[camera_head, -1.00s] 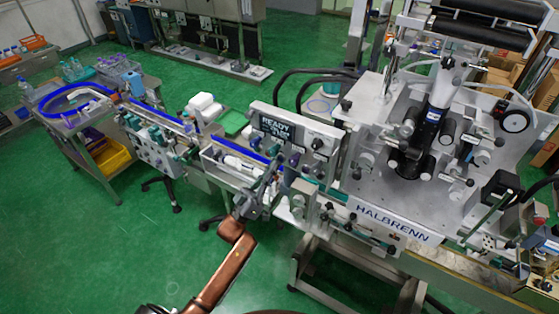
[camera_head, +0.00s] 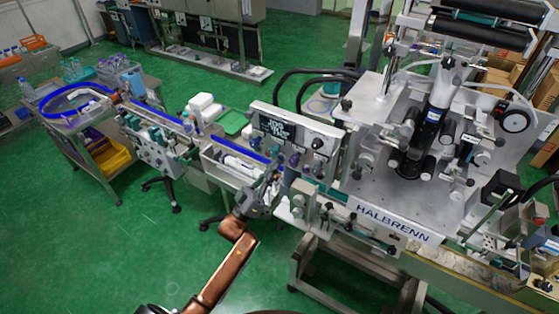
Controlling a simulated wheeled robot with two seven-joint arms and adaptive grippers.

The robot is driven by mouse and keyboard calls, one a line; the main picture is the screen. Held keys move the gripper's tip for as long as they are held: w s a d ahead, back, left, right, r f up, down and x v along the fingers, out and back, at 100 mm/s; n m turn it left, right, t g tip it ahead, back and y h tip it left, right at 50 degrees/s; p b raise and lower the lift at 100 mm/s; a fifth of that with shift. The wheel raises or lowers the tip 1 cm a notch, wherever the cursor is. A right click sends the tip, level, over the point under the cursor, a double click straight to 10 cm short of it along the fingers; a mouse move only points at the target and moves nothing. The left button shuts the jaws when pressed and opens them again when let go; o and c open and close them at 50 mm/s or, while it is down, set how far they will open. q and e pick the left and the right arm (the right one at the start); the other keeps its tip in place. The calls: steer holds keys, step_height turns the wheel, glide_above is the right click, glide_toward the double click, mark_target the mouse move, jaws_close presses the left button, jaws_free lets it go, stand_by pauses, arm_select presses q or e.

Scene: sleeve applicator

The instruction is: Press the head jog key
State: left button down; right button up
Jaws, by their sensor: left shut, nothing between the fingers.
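The grey control panel (camera_head: 327,138) of the applicator faces me, with a small dark screen (camera_head: 277,128) at its left that shows light text, seemingly starting with "JOG". Small keys and knobs sit on and below the panel; I cannot make out which one is the head jog key. My left gripper (camera_head: 273,181) is shut and empty, just below the left part of the panel. Its fingertips are small and blend with the parts behind them, so I cannot tell whether they touch a key. My right gripper is not in view.
The applicator deck labelled HALBRENN (camera_head: 395,223) stands at right with rollers and a dark cylinder. A conveyor with blue rails (camera_head: 160,112) runs left to a cart with a yellow bin (camera_head: 113,160). Green floor (camera_head: 60,235) is open at lower left.

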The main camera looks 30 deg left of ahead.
arm_select(q)
steer(key=shift+s, duration=0.1)
stand_by(0.4)
steer(key=shift+s+p, duration=0.35)
steer(key=shift+s, duration=0.35)
steer(key=s, duration=0.1)
steer(key=s+p, duration=0.1)
steer(key=s, duration=0.3)
steer(key=shift+a+p, duration=0.25)
steer(key=shift+p, duration=0.05)
stand_by(0.5)
